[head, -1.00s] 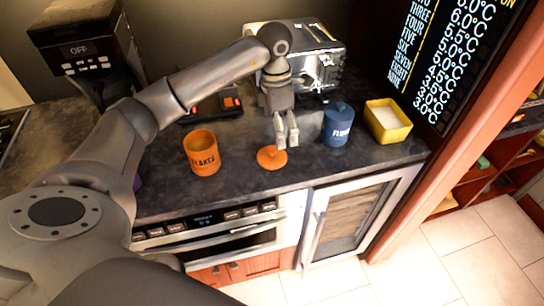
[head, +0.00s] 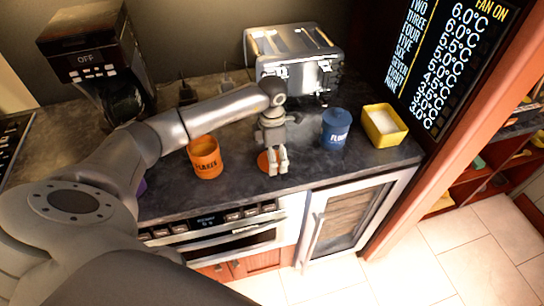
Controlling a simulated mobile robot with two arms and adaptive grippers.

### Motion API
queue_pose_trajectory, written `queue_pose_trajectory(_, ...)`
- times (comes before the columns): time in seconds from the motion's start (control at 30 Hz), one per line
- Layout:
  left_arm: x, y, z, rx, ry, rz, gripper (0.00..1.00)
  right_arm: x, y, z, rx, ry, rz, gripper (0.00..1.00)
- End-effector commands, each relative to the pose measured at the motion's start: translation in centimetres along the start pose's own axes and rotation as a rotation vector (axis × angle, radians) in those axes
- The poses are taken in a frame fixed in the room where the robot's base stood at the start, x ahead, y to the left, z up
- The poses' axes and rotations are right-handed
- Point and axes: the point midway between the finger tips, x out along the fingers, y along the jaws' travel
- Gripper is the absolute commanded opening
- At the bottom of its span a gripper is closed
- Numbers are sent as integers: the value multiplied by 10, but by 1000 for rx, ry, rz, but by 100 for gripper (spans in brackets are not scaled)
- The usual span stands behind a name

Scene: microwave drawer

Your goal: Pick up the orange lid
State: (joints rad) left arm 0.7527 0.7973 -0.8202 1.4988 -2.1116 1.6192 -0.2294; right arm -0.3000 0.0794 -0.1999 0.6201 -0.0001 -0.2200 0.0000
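The orange lid (head: 263,161) lies on the dark countertop, right of the orange canister (head: 205,158). It is partly hidden behind my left gripper (head: 273,170), which points down over it. Two fingers show with a narrow gap between them. The lid's knob is hidden, so I cannot tell whether the fingers are around it or touching it. My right gripper is not in view.
A blue canister (head: 335,129) and a yellow container (head: 384,125) with white contents stand to the right. A silver toaster (head: 297,62) and a coffee maker (head: 97,63) stand behind. The counter's front edge is close to the lid.

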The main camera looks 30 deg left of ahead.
Motion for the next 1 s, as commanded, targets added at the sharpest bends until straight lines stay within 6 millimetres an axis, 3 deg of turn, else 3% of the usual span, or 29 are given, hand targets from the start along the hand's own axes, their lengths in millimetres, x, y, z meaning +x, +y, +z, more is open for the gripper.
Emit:
queue_pose_trajectory(0.3,7,0,0,-1,0,1,100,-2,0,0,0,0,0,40)
queue_pose_trajectory(1.0,9,0,-2,-1,5,0,10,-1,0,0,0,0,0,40)
